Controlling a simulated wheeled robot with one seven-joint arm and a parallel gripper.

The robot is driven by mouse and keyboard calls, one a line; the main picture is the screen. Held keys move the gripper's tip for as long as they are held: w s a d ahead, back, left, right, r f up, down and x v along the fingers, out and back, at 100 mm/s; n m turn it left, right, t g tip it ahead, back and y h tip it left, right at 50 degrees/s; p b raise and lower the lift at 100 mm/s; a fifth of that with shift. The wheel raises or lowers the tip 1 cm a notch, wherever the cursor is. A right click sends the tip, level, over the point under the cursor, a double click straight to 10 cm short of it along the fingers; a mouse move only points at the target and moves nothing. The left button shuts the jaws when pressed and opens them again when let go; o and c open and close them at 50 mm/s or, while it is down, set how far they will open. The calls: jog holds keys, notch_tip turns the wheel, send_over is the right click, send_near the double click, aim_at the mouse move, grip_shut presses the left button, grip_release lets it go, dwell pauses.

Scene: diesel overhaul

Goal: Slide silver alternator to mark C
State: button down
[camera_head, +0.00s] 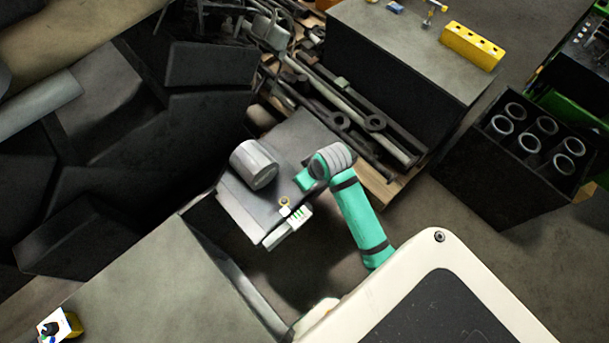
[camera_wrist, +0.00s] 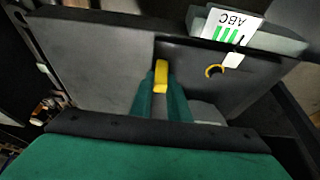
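A silver cylinder (camera_head: 254,165), which looks like the silver alternator, lies on a grey bench top (camera_head: 240,205), toward its left side. My gripper (camera_head: 302,181) is low over the bench, right of the cylinder and apart from it. In the wrist view my gripper's teal fingers (camera_wrist: 161,85) come together at a small yellow piece, which looks like the fingertip. No alternator shows between them. Mark C itself is too small to make out.
A pallet of rods and scrap metal (camera_head: 345,110) is behind the bench. A dark block with several cylinder bores (camera_head: 535,135) stands right. A grey cabinet with a yellow block (camera_head: 472,46) is at the back.

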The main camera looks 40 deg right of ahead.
jog(key=shift+w+d, duration=0.2)
jog(key=shift+d, duration=1.85)
jog(key=c, duration=1.7)
grip_release()
jog(key=v, duration=1.1)
jog(key=shift+w, duration=0.1)
